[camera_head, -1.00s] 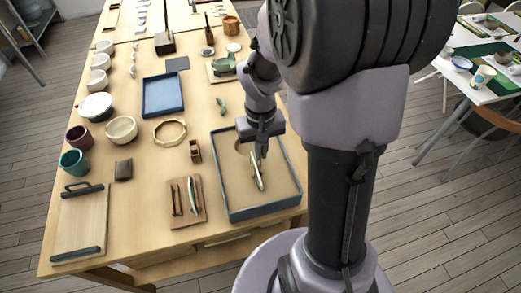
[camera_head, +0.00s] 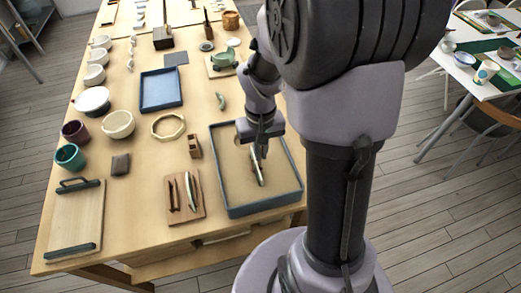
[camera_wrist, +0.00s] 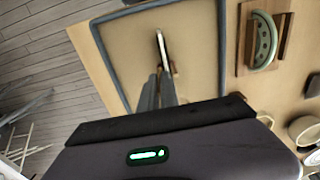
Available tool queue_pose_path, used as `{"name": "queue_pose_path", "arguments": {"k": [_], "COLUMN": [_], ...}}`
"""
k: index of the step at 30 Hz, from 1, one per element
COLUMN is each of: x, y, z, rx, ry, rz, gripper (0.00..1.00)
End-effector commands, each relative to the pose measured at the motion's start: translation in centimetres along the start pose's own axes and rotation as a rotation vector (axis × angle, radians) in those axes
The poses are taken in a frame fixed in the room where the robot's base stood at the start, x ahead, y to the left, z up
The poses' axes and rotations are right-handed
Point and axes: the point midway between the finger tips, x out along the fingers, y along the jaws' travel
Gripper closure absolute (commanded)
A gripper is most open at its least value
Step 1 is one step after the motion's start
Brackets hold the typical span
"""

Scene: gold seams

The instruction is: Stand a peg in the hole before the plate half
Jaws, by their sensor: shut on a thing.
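In the head view a pale, green-edged plate half (camera_head: 257,172) stands on edge in the sandy floor of the blue-rimmed tray (camera_head: 294,165). The plate half also shows edge-on in the wrist view (camera_wrist: 162,48). My gripper (camera_head: 259,153) points down over the tray, close beside the plate half. In the wrist view its fingers (camera_wrist: 163,84) are together. A small brown piece, seemingly the peg (camera_wrist: 173,68), shows at the fingertips. Most of it is hidden by the fingers, and so is the hole. I cannot tell whether the peg touches the sand.
A wooden board (camera_head: 204,212) left of the tray holds a brown stick and another plate half (camera_head: 190,190). A small wooden block (camera_head: 194,147) stands near the tray's left wall. Bowls, cups and an empty blue tray (camera_head: 161,104) lie further left and back.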

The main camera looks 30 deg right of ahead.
Motion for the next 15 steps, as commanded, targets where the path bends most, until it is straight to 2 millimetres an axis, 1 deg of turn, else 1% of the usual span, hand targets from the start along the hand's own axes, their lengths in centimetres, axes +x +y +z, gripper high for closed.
{"name": "queue_pose_path", "arguments": {"k": [15], "x": [0.40], "y": [0.00], "z": [0.00], "rx": [0.000], "ry": [0.000], "rz": [0.000], "gripper": [1.00]}}
